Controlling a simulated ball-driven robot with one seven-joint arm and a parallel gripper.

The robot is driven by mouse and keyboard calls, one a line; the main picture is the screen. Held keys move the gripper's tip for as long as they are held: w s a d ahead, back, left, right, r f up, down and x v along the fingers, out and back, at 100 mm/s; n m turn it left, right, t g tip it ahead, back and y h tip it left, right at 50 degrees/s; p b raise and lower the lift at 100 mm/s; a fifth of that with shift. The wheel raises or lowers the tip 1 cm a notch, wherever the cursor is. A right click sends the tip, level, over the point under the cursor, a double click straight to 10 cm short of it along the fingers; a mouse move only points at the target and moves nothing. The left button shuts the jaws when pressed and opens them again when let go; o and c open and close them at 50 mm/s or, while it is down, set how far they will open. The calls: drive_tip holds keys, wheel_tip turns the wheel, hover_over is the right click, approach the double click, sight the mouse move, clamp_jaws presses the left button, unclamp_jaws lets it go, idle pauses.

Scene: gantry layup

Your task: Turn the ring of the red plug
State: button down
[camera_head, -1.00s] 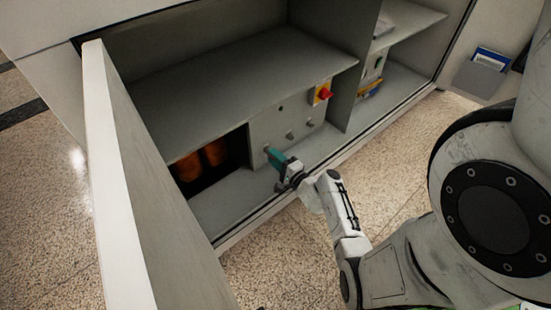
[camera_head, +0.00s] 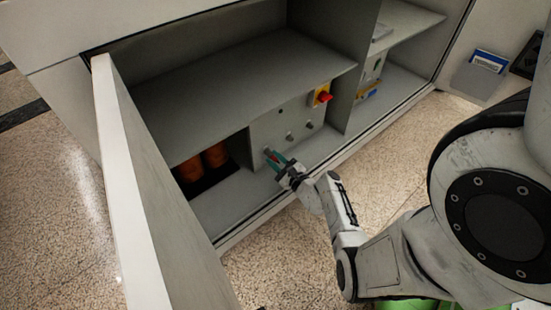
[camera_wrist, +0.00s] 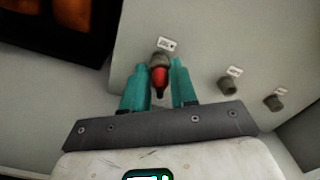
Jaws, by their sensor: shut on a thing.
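The red plug (camera_wrist: 159,80) sits in a socket on the grey panel, with a dark tip towards my wrist. Its grey ring (camera_wrist: 161,58) is at the panel end, under a small white label. My gripper (camera_wrist: 160,68) has one teal finger on each side of the plug, and its fingertips are shut at the ring. In the head view my gripper (camera_head: 277,159) is at the lower left of the panel (camera_head: 262,132), with a little red between the fingers. The contact faces are too small to see clearly.
Two more grey sockets (camera_wrist: 228,86) (camera_wrist: 274,101) are to the right on the panel. A red switch on a yellow plate (camera_head: 321,96) is above them. Orange cylinders (camera_head: 216,154) stand in a dark opening to the left. An open cabinet door (camera_head: 125,170) stands at the left.

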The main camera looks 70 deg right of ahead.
drive_tip(key=shift+m, duration=0.6)
drive_tip(key=c, duration=0.9)
unclamp_jaws()
drive_tip(key=shift+o, duration=0.2)
drive_tip(key=p+v, duration=0.3)
drive_tip(key=v, duration=0.8)
drive_tip(key=shift+d, duration=0.1)
